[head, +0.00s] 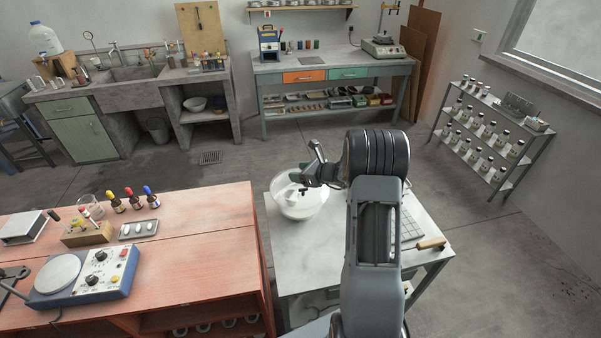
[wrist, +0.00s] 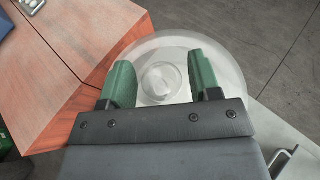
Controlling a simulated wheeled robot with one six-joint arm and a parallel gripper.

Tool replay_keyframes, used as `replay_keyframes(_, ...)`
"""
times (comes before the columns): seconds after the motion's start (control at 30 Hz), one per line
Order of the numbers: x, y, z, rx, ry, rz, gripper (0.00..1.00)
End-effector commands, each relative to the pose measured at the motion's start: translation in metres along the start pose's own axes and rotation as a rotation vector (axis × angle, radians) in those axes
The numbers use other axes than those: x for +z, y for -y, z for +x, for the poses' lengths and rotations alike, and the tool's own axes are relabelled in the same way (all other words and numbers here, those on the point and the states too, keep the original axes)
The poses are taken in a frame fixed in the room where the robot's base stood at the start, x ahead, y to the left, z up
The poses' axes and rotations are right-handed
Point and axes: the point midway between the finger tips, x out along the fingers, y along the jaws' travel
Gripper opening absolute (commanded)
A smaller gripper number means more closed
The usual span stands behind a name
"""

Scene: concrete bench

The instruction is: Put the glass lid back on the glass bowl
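The glass bowl (head: 298,208) is pale and see-through and stands at the left end of the grey bench. My gripper (head: 303,180) is above it, pointing down. In the wrist view, a clear round rim (wrist: 228,62) spreads out beyond the fingers. A pale round knob-like shape, which looks like part of the glass lid (wrist: 160,82), shows between the green fingertips of my gripper (wrist: 162,76). The fingers are apart, with a gap on either side of this shape. I cannot tell whether the lid rests on the bowl or where its edge ends.
The grey bench (head: 325,260) also holds a wood-handled tool (head: 431,243) at its right. The red bench (head: 190,255) stands close at left, with a hotplate device (head: 85,275), dropper bottles (head: 134,198) and a small tray (head: 138,229). A bottle rack (head: 490,130) stands at right.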

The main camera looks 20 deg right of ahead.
Motion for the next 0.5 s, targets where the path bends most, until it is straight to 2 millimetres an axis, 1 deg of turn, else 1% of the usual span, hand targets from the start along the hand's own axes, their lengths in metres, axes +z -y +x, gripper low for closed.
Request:
replay_keyframes(0.03, 0.000, 0.000, 0.000, 0.000, 0.000, 0.000, 0.62)
replay_keyframes(0.1, 0.000, 0.000, 0.000, 0.000, 0.000, 0.000, 0.66)
replay_keyframes(0.33, 0.001, 0.000, -0.001, 0.000, 0.000, 0.000, 0.66)
replay_keyframes(0.5, 0.014, 0.000, -0.006, 0.000, 0.000, 0.000, 0.66)
